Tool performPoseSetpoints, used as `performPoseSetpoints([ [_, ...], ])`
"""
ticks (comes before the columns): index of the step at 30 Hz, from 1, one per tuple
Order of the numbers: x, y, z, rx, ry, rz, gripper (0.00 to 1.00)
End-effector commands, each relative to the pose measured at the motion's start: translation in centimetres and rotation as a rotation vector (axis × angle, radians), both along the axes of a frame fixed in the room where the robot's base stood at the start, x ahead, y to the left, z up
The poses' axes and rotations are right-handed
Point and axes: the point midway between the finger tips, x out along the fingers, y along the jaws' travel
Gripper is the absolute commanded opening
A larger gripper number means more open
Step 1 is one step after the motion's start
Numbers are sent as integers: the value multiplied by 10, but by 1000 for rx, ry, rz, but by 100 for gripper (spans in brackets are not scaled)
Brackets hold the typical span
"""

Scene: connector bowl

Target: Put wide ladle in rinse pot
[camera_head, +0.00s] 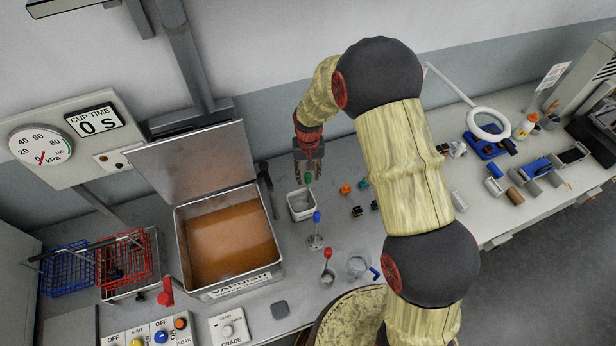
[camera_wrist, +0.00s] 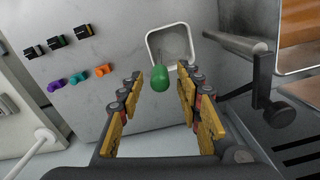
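A tool with a green handle (camera_head: 309,177) stands upright in a small white square pot (camera_head: 301,205). My gripper (camera_head: 308,163) is above it, pointing down. In the wrist view the green knob (camera_wrist: 160,80) lies between my fingers, with a gap on each side, so my gripper is open. The tool's lower end is not clear. A blue-handled tool (camera_head: 316,219) stands on a small metal base, and a red-handled tool (camera_head: 328,268) stands in front of it. A clear round pot with a blue handle (camera_head: 358,265) is to the right. No label tells which is the wide ladle or rinse pot.
An open metal vat (camera_head: 230,283) of orange-brown liquid is left of the square pot, its lid raised. A black lever (camera_head: 266,178) stands between them. Several small coloured connectors (camera_head: 357,211) lie to the right. Red and blue wire baskets (camera_head: 122,261) are far left.

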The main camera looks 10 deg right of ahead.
Motion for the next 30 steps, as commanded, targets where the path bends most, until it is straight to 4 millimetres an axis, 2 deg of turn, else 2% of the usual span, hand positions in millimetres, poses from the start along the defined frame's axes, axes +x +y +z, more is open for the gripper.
performPoseSetpoints([
  [6,1,0,45,1,-4,0,35],
  [12,0,-1,81,0,-2,0,35],
  [16,0,-1,96,0,-1,0,35],
  [25,-2,-3,111,1,-7,0,35],
  [28,-9,-8,137,5,-35,1,35],
  [30,-20,-15,164,8,-63,2,35],
])
